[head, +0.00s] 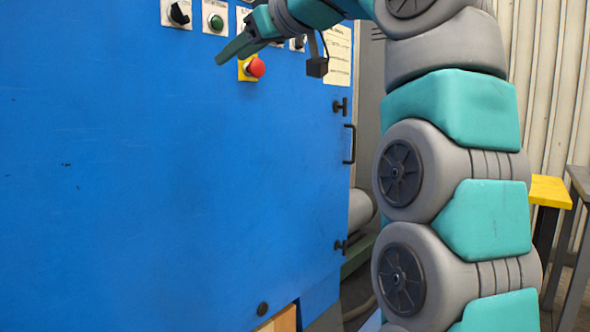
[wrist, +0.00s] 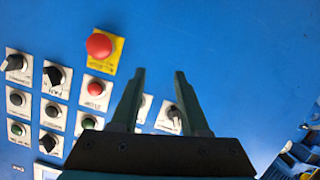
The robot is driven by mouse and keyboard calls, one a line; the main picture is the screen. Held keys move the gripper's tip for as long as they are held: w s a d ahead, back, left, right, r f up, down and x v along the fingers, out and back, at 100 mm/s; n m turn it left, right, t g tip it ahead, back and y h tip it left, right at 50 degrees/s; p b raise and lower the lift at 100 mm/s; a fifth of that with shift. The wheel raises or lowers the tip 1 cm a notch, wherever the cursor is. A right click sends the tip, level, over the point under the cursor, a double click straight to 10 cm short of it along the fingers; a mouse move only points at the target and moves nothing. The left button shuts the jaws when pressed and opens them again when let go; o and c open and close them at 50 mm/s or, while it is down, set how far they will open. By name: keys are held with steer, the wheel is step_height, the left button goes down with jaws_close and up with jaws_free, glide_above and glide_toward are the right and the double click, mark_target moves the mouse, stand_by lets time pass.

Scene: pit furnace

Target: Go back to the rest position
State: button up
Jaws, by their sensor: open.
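My gripper (head: 228,52) is in front of the upper part of the blue furnace cabinet (head: 170,180), near the control panel. In the wrist view my gripper (wrist: 158,75) shows two fingers spread apart with nothing between them. Behind the fingers are a red emergency button (wrist: 99,45) on a yellow plate and several black knobs and coloured buttons. In the head view the red button (head: 256,67) is just right of and below the fingertips. Part of the panel is hidden behind my gripper and arm.
A black knob (head: 179,13) and a green button (head: 216,22) are at the top of the cabinet. A black door handle (head: 350,144) sticks out at its right edge. A yellow-topped stand (head: 549,190) is at the right. The blue front below the panel is clear.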

steer(key=s+d+f+m+g+h, duration=0.2)
steer(key=d+f, duration=0.2)
steer(key=f, duration=0.6)
steer(key=s+d+f+m+g+h, duration=0.1)
steer(key=d+f+m+h, duration=0.15)
steer(key=f, duration=0.85)
steer(key=s+d+f+m+g+h, duration=0.25)
steer(key=d+f, duration=0.25)
steer(key=f, duration=0.5)
steer(key=s+d+f+m+g+h, duration=0.1)
steer(key=s+d+f, duration=0.3)
steer(key=s+f, duration=0.5)
steer(key=s+d+f+m+g+h, duration=0.1)
steer(key=s+d+f+m+g, duration=0.1)
steer(key=s+f, duration=0.8)
steer(key=s+d+f+m+g+h, duration=0.1)
steer(key=s+d+f+m+g, duration=0.1)
steer(key=s+d+f, duration=0.5)
steer(key=s+f+g, duration=0.1)
steer(key=s+f, duration=0.2)
steer(key=shift+g, duration=0.35)
